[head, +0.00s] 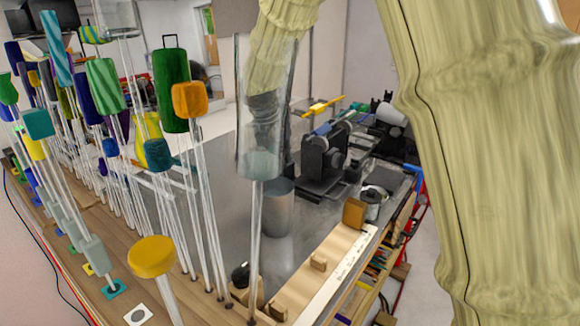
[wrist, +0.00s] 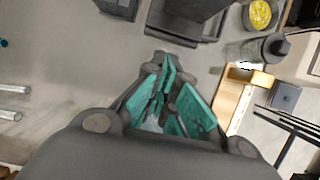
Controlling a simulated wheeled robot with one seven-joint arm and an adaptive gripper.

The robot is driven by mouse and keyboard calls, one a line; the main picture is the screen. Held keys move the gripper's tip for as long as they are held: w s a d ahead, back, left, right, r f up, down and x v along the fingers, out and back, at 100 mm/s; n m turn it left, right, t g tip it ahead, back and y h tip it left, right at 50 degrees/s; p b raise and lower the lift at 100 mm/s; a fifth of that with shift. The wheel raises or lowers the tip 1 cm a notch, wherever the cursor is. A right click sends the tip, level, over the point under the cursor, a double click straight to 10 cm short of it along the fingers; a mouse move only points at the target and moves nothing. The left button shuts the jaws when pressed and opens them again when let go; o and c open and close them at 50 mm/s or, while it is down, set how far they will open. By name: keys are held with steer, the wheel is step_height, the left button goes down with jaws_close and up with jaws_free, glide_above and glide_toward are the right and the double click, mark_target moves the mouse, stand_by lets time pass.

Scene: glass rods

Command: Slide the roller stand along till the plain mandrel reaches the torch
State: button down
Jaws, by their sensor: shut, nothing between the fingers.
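A dark stand (head: 322,160) with round wheel-like parts, which looks like the roller stand, sits on the grey bench top. A yellow piece (head: 322,106) and a thin rod show above it; I cannot tell which is the plain mandrel. A pale cylinder (head: 390,112) on a dark mount behind it may be the torch, but this is unclear. In the wrist view my gripper (wrist: 172,98) has teal finger pads, shut and empty, over the grey bench. A dark block-shaped base (wrist: 185,18) stands beyond the fingertips, apart from them. In the head view glass partly covers my gripper.
Many glass rods with coloured ends (head: 105,85) stand at left on a wooden board. A metal pot (head: 372,200) and wooden block (head: 354,212) are at the bench's right edge. A wooden strip (head: 320,270) lies in front. Bare grey bench (wrist: 75,65) shows left of my fingers.

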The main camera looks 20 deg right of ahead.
steer(key=p+x, duration=0.2)
steer(key=x, duration=0.7)
steer(key=shift+a+f+p, duration=0.1)
steer(key=shift+f+p, duration=0.05)
steer(key=shift+p, duration=0.15)
steer(key=w+d, duration=0.1)
steer(key=d+p, duration=0.1)
steer(key=shift+w+d+p, duration=0.3)
steer(key=shift+w+d, duration=0.3)
steer(key=shift+d, duration=0.1)
steer(key=shift+d, duration=0.1)
steer(key=shift+w+d+p, duration=0.3)
steer(key=shift+d+p, duration=0.05)
steer(key=shift+d, duration=0.05)
steer(key=w+d+p, duration=0.1)
steer(key=w+d, duration=0.1)
steer(key=d, duration=0.2)
steer(key=w+d+p, duration=0.1)
steer(key=w+d, duration=0.2)
steer(key=d, duration=0.2)
steer(key=w+d+p, duration=0.2)
steer(key=w+d, duration=0.1)
steer(key=d, duration=0.1)
steer(key=shift+d, duration=0.3)
steer(key=shift+a, duration=0.1)
